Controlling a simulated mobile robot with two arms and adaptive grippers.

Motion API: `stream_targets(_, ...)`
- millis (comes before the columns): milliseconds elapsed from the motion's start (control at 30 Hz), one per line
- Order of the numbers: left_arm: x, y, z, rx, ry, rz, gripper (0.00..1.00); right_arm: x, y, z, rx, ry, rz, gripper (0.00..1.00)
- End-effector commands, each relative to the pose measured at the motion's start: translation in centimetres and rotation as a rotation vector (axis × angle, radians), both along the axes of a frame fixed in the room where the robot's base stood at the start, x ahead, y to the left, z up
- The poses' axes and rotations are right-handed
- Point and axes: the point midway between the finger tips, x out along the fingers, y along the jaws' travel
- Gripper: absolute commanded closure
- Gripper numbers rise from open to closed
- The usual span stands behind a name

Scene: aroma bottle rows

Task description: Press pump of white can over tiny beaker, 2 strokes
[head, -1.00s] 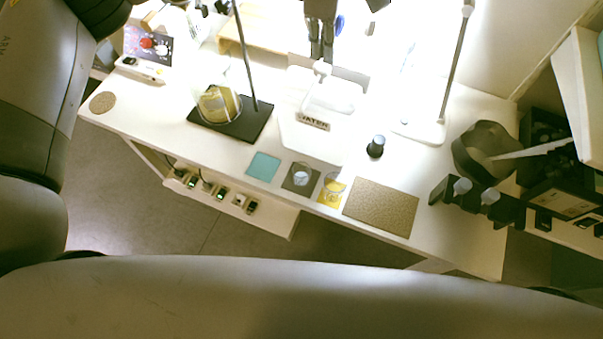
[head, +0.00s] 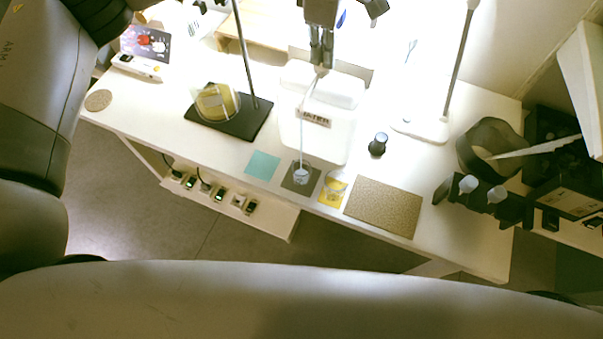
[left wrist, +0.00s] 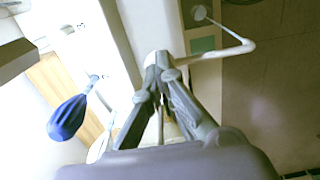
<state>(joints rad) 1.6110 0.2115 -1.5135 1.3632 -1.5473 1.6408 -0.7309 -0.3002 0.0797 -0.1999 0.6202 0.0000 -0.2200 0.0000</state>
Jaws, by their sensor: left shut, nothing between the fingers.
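The white can (head: 335,140) with a WATER label stands on the bench in the middle of the head view, its pump on top. My left gripper (head: 320,68) is shut, with its fingertips on the pump head. In the left wrist view the shut fingertips (left wrist: 160,72) hide the pump's top. The pale spout (left wrist: 235,50) reaches out from under them. A thin white line runs from the spout to the tiny beaker (head: 301,174) on a dark grey square (head: 289,184); it looks like a stream. My right gripper is not in view.
A second small beaker (head: 334,187) stands on a yellow square beside the first. A teal square (head: 263,165) and a brown mat (head: 383,207) are bare. A stand with a dark base (head: 238,125) is left of the can, and a small dark bottle (head: 378,144) is right.

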Motion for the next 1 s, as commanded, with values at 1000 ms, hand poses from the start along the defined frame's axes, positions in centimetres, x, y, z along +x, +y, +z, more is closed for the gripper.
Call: stream_targets(1000,-0.1,0.0,3.1,0.002,0.003,-0.001,1.0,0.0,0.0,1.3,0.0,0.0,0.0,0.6)
